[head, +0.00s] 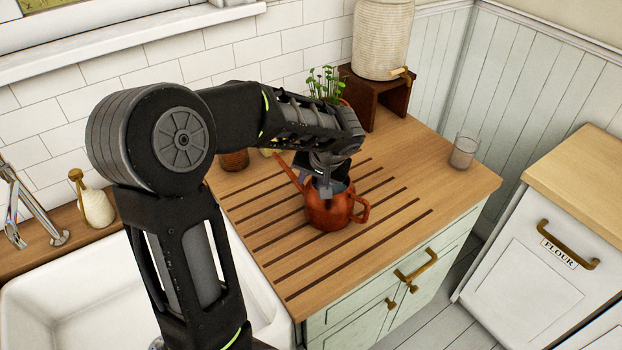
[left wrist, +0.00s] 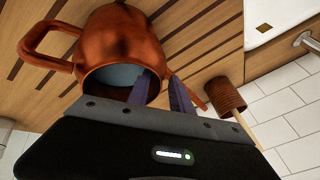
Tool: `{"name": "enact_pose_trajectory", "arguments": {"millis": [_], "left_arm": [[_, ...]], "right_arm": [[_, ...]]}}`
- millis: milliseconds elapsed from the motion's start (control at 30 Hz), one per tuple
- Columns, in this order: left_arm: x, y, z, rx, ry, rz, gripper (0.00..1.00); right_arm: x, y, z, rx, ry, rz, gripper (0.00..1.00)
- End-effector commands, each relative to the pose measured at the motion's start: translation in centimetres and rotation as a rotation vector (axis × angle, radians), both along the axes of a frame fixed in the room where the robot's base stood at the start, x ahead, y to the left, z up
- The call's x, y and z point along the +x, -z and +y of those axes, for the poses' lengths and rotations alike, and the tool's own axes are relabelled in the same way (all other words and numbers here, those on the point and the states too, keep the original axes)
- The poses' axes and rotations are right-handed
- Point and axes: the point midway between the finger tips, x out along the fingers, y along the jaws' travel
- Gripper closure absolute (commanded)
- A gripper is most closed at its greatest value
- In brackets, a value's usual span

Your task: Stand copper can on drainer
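The copper can (head: 325,214) is a watering can with a spout at the left and a loop handle at the right. It stands upright on the grooved wooden drainer (head: 400,222). My left gripper (head: 327,189) is over its mouth, pointing down. In the left wrist view, the copper can (left wrist: 121,38) shows its open mouth. My left gripper's fingers (left wrist: 161,90) straddle the rim, one in the mouth and one outside, with a gap between them. My arm hides part of the can's top. My right gripper is not in view.
A glass (head: 464,150) stands at the drainer's right end. A stoneware crock (head: 381,40) on a wooden stand and a green plant (head: 325,84) are behind. A brown pot (left wrist: 227,95) is near the spout. The white sink (head: 75,290) lies left; the drainer's front is clear.

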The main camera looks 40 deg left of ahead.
Motion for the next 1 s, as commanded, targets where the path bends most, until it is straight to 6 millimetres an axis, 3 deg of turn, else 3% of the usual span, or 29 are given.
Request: {"name": "enact_pose_trajectory", "arguments": {"millis": [267, 733, 1000], "left_arm": [[-0.1, -1.2, -0.5, 0.001, 0.002, -0.005, 0.74], [-1.8, -9.1, -4.3, 0.0, 0.001, -0.005, 0.74], [-2.3, -10.9, -5.1, 0.0, 0.001, 0.0, 0.74]], "right_arm": [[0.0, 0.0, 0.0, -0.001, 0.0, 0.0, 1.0], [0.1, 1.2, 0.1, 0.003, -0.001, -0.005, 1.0], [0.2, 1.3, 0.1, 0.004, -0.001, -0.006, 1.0]]}}
